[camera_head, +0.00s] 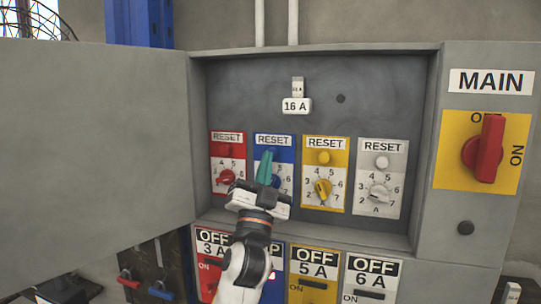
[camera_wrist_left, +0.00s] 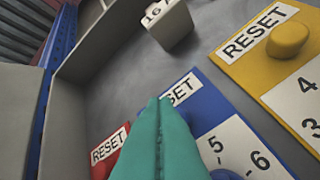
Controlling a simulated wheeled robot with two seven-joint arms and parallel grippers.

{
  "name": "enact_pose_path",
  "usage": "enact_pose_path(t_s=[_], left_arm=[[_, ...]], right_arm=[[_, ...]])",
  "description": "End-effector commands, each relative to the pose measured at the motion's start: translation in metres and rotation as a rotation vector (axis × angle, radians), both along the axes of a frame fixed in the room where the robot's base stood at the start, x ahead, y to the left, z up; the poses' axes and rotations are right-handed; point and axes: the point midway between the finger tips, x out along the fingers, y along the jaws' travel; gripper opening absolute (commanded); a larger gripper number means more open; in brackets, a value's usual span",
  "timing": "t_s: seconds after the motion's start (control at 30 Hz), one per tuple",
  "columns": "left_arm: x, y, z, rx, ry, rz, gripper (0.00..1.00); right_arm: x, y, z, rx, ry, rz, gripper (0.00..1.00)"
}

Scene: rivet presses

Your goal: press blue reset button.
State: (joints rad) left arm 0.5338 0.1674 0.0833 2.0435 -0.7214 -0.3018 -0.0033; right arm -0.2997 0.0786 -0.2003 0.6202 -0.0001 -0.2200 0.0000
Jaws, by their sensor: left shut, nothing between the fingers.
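The blue reset panel (camera_head: 287,154) is second from the left in the open cabinet, with a RESET label and a numbered dial below. In the left wrist view the blue panel (camera_wrist_left: 208,100) is close, partly behind the fingers. My left gripper (camera_head: 266,160) is shut and empty, its teal fingers pointing up in front of the panel's upper part. In the left wrist view the fingertips (camera_wrist_left: 160,103) overlap the RESET label. The blue button is hidden behind the fingers, and I cannot tell whether they touch it. My right gripper is not in view.
A red panel (camera_head: 216,165) is left of the blue one; yellow (camera_head: 341,160) and white (camera_head: 399,165) panels are right. A 16 A block (camera_head: 296,106) sits above. The open door (camera_head: 90,150) fills the left. A red MAIN switch (camera_head: 484,150) is at right.

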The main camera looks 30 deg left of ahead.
Motion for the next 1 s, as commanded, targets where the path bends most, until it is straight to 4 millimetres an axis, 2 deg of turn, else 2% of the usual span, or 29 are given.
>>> enact_pose_path(t_s=[0.2,1.0], left_arm=[[0.007,0.002,0.000,-0.001,0.000,0.000,0.00],[0.012,0.003,0.000,-0.001,-0.001,0.000,0.00]], right_arm=[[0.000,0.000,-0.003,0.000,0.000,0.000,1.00],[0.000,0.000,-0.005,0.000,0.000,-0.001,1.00]])
